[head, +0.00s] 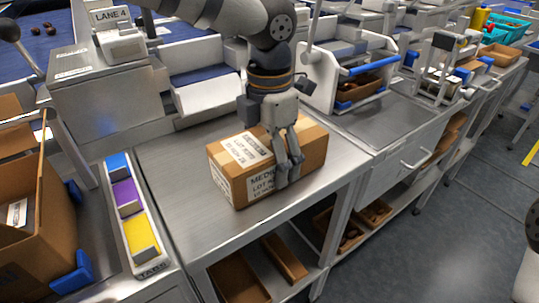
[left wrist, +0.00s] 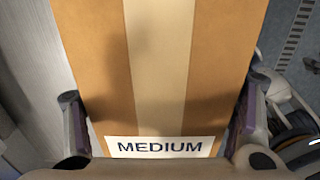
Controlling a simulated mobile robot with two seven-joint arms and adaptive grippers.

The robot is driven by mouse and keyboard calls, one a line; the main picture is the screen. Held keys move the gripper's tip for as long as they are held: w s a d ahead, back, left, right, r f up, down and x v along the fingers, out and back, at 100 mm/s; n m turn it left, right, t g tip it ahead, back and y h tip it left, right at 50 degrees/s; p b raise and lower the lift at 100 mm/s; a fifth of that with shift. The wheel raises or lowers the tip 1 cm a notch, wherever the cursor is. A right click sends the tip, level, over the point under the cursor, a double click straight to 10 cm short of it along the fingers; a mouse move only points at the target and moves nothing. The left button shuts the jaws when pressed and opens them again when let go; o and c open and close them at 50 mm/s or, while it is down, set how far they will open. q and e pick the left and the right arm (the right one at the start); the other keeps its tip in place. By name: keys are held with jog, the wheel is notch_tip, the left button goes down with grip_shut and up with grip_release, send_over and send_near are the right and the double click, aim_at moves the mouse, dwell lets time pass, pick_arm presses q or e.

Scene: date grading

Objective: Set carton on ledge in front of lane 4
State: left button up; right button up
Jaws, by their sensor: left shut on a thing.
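A brown cardboard carton (head: 228,179) with white labels reading MEDIUM and LOT is on or just above the steel ledge (head: 180,185); I cannot tell if its base touches. A LANE 4 sign (head: 110,16) stands at the upper left, behind and left of the carton. My left gripper (head: 288,172) reaches down from above and is shut on the carton. In the left wrist view the carton (left wrist: 205,60), with a pale tape strip and a MEDIUM label, fills the space between the fingers (left wrist: 160,125). My right gripper does not show.
A tray of blue, purple and yellow tabs (head: 148,262) lies left of the ledge. An open cardboard box (head: 52,225) is at the far left. Brown trays (head: 238,280) sit on a shelf below. The ledge left of the carton is bare. Another steel surface (head: 375,125) lies right.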

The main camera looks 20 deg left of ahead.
aim_at(269, 139)
pick_arm(q)
jog(key=o, duration=1.9)
jog(key=shift+f, duration=0.1)
notch_tip(269, 139, up, 12)
jog(key=shift+r, duration=0.15)
